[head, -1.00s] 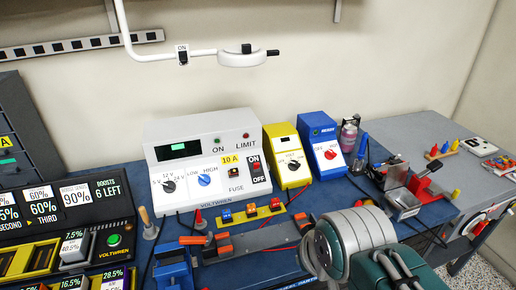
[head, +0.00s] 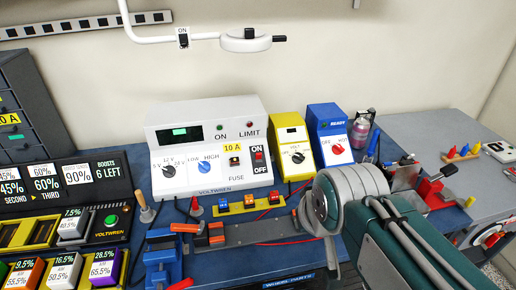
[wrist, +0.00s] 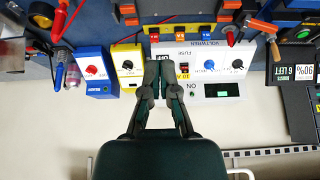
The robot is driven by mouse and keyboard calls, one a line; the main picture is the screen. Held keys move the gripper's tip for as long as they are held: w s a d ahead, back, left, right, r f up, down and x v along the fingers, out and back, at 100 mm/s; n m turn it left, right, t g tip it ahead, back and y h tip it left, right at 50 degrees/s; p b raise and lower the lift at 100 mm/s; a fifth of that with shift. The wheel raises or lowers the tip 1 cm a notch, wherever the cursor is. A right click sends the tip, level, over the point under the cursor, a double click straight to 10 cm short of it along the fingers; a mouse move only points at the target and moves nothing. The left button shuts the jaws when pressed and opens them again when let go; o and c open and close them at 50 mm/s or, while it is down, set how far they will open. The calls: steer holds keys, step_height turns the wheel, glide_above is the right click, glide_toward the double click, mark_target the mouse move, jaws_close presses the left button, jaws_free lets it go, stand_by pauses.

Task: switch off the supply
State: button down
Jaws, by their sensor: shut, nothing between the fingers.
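The supply is a white box (head: 205,186) with a green display, a black knob, a blue knob (head: 204,167), a fuse and two lamps. Its red switch (head: 258,155) sits on a panel at the right of the front, with ON above and OFF below. The switch position is too small to tell. The supply also shows upside down in the wrist view (wrist: 212,77). There my gripper (wrist: 159,68) is shut and empty, its fingertips overlapping the switch end of the supply and hiding the switch. Contact cannot be told. In the head view my arm hides the gripper.
A yellow box (head: 291,135) and a blue box (head: 327,122) stand close to the right of the supply. A strip with several coloured blocks (head: 250,202) and a blue vise (head: 162,258) are in front. A white lamp arm (head: 245,40) hangs above.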

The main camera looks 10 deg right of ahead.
steer(key=w+r, duration=0.2)
steer(key=w, duration=0.7)
steer(key=t, duration=0.1)
glide_toward(258, 151)
steer(key=v, duration=0.3)
steer(key=shift+s+a+r, duration=0.1)
steer(key=shift+a+r, duration=0.05)
steer(key=shift+r, duration=0.05)
steer(key=shift+f, duration=0.1)
steer(key=x, duration=0.9)
steer(key=shift+w+f, duration=0.25)
steer(key=shift+f, duration=0.05)
steer(key=shift+s+t, duration=0.4)
steer(key=shift+t, duration=0.4)
